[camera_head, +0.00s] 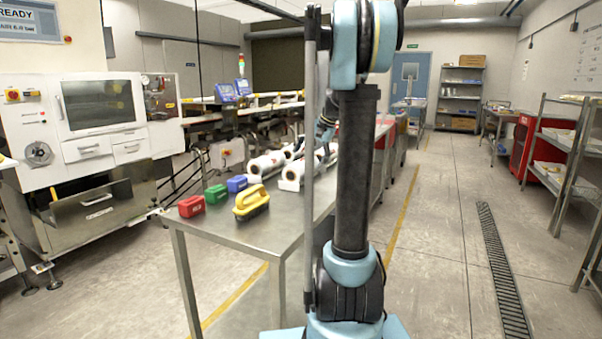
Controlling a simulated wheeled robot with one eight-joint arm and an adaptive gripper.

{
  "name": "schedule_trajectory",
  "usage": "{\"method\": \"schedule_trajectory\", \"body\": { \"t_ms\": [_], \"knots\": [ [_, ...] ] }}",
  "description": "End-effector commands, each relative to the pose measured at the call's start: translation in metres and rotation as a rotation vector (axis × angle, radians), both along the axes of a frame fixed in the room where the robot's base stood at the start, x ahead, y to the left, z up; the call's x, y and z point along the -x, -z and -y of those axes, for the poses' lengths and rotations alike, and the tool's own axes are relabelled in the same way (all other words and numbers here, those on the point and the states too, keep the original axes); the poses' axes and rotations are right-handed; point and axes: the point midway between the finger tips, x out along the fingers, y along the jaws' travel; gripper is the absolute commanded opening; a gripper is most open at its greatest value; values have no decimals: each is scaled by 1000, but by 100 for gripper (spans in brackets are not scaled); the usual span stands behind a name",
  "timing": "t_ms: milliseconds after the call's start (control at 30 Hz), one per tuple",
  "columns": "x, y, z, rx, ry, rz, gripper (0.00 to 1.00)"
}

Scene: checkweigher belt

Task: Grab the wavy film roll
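Several white film rolls lie on the steel table, around its far half. One film roll (265,164) is at the left of the group. I cannot tell from this view which roll is the wavy one. My arm rises in front of the table and hides part of the group. A blue far part of my arm shows beyond the pole, above the rolls. My gripper's fingers cannot be made out there, nor whether they touch a roll.
The steel table (240,228) carries a yellow-handled brush (251,201) and red (191,206), green (216,194) and blue (237,184) blocks near its left edge. A white machine (95,110) stands at left. The floor at right is open up to shelves (572,150).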

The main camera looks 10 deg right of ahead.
Motion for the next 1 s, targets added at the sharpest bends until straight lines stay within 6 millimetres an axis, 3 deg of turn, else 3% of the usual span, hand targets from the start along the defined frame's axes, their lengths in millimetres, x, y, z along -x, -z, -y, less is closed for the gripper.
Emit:
{"method": "schedule_trajectory", "body": {
  "t_ms": [267,600,900,1000],
  "knots": [
    [-6,16,-8,-1,0,-1,89],
    [-20,50,-24,-1,0,-1,89],
    [-20,53,-25,-1,0,-1,89],
    [-20,54,-25,-1,0,-1,66]
  ]
}}
